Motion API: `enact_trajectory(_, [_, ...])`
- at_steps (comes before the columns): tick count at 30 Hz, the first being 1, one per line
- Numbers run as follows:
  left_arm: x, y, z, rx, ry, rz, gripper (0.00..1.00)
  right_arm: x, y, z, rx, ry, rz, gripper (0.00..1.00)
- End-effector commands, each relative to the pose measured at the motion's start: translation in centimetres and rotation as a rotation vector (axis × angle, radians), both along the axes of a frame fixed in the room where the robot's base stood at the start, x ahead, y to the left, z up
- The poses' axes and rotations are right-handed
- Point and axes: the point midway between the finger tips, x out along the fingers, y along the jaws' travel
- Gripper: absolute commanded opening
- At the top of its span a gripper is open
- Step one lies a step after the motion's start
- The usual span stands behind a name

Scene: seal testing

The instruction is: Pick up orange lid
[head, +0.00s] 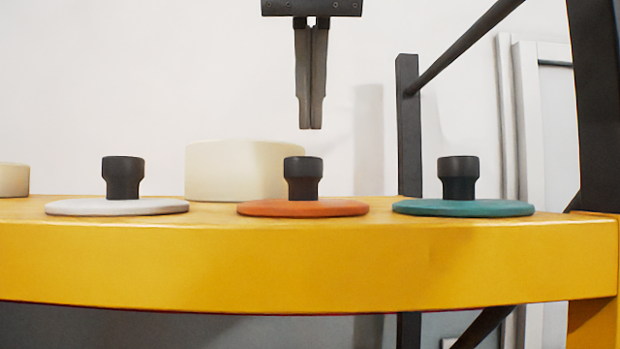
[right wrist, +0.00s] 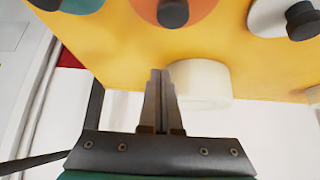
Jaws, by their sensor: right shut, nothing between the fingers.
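The orange lid (head: 303,208) lies flat on the yellow table with its black knob (head: 303,178) upright, between a white lid and a green lid. My right gripper (head: 310,128) is shut and empty, pointing down, above the orange lid's knob and slightly to its right in the head view. A clear gap separates the fingertips from the knob. In the right wrist view the orange lid (right wrist: 200,14) is at the top, partly cut off by the frame, beyond the shut fingertips (right wrist: 160,71). My left gripper is not in view.
The white lid (head: 118,207) and the green lid (head: 462,208), both with black knobs, flank the orange lid on the yellow table (head: 300,262). A cream block (head: 232,170) stands behind, and another cream object (head: 13,180) at far left. Dark frame posts (head: 408,125) rise at right.

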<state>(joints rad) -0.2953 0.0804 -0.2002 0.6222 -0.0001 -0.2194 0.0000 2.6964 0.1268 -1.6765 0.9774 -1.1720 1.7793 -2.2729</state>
Motion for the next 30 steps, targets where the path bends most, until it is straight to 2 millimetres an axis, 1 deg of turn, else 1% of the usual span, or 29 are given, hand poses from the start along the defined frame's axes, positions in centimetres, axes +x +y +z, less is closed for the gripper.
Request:
enact_trajectory(5, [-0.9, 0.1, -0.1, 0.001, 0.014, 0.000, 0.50, 1.6, -0.1, -2.1, -0.002, 0.004, -0.002, 0.00])
enact_trajectory(7, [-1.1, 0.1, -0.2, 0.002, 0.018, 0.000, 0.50, 2.5, -0.1, -3.3, -0.003, 0.005, -0.001, 0.00])
enact_trajectory(15, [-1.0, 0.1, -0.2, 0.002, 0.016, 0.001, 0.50, 6.2, -0.1, -7.9, -0.002, 0.006, -0.001, 0.00])
enact_trajectory(16, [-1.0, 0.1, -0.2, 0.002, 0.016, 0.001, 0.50, 5.3, 0.0, -7.5, 0.000, -0.001, 0.001, 0.00])
enact_trajectory(18, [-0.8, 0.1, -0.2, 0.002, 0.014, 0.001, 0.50, 4.4, -0.1, -7.4, -0.002, -0.001, 0.001, 0.00])
enact_trajectory(22, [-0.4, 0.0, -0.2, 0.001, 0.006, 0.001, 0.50, 3.0, -0.1, -7.4, 0.000, 0.000, 0.000, 0.00])
enact_trajectory(27, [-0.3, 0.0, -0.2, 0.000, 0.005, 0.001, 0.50, 2.1, -0.1, -7.5, 0.000, 0.001, -0.002, 0.00])
enact_trajectory(30, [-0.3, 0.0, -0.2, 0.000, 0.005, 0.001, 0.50, 1.9, -0.1, -7.5, 0.002, 0.002, -0.002, 0.00])
